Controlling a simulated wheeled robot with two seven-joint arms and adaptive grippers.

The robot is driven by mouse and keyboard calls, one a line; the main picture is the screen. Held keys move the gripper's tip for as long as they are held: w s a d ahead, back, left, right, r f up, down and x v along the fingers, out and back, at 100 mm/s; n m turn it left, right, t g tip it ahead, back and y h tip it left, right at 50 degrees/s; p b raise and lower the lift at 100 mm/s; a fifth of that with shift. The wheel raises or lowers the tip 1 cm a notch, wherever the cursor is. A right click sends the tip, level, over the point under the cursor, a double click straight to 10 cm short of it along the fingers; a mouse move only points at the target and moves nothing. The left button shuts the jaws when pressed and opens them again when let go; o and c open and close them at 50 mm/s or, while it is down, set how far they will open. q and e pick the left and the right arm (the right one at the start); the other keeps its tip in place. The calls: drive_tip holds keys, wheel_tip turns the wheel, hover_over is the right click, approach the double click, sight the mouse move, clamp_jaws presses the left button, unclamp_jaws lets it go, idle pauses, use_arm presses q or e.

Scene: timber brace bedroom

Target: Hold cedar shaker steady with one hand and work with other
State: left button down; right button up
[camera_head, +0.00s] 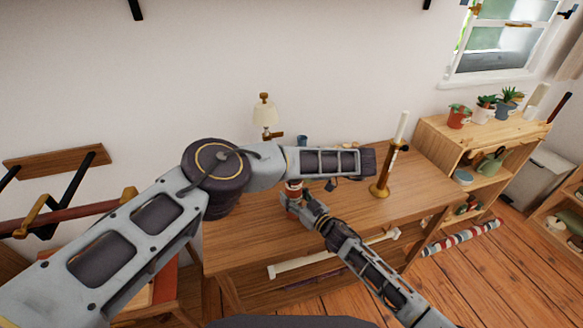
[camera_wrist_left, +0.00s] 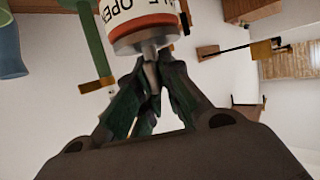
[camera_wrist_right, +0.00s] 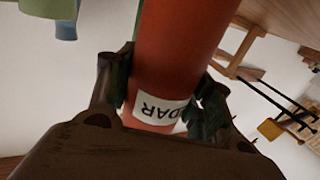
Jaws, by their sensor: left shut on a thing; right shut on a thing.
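The cedar shaker is a red-orange cylinder (camera_wrist_right: 178,60) in the right wrist view, with a white label reading "DAR" upside down. My right gripper (camera_wrist_right: 160,108) is shut around it, a finger on each side. In the head view the red and white shaker (camera_head: 294,186) shows just above my right gripper (camera_head: 296,203), over the desk. In the left wrist view my left gripper (camera_wrist_left: 151,85) is shut on a pale stem below a white-labelled piece (camera_wrist_left: 141,18) with an orange-red band, lettered "E OPEN". I cannot tell if this is the same shaker. My left fingers are hidden in the head view.
A wooden shelf (camera_head: 440,140) with plants stands right. The desk's left front is clear.

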use_arm(q)
drive_tip(key=shift+n+g, duration=0.3)
idle(0.5)
drive_tip(key=c, duration=1.6)
unclamp_jaws()
drive_tip(key=shift+o, duration=0.2)
drive_tip(key=shift+r, duration=0.15)
drive_tip(key=shift+r, duration=4.85)
